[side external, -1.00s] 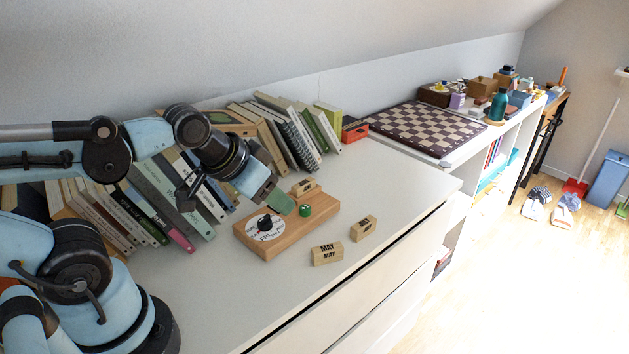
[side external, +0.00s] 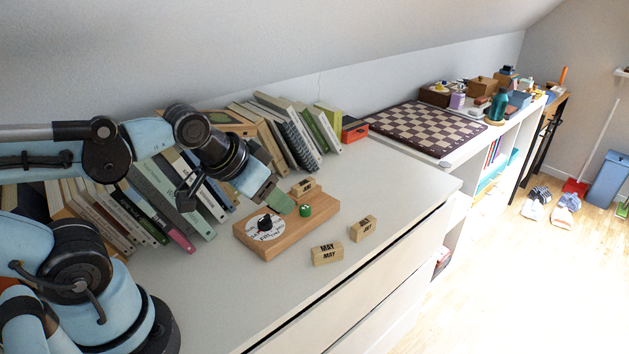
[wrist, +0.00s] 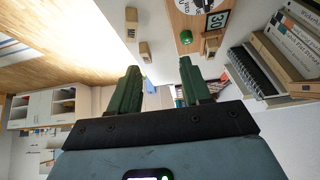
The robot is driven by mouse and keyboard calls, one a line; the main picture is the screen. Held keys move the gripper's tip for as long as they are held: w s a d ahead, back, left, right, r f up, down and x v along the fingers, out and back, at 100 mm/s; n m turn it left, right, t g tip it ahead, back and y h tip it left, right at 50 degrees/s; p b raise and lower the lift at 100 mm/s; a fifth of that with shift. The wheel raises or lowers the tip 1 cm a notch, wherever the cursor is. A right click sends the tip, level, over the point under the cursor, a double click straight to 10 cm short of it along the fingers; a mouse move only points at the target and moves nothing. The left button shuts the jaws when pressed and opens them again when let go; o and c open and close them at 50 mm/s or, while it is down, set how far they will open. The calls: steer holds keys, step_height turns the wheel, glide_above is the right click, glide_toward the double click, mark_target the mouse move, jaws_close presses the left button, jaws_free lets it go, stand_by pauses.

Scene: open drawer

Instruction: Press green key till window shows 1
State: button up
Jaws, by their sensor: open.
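A wooden board (side external: 290,232) lies on the white cabinet top. It carries a round white dial with a black knob (side external: 265,223) and a green key (side external: 305,210). The green key also shows in the wrist view (wrist: 186,37), clear of my fingers. Near it in that view is a small window (wrist: 217,20) that seems to read 30; it cannot be read in the side view. My gripper (side external: 281,203) has green fingers and is close to the key, on its left in the side view. In the wrist view my gripper (wrist: 158,66) is open with nothing between the fingers.
A MAY block (side external: 326,254) and another lettered block (side external: 363,228) stand in front of the board. A small block (side external: 303,187) is at its back edge. Leaning books (side external: 290,130) line the wall. A chessboard (side external: 428,127) lies farther right. The cabinet top between is clear.

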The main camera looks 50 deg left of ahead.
jaws_close()
stand_by(1.8)
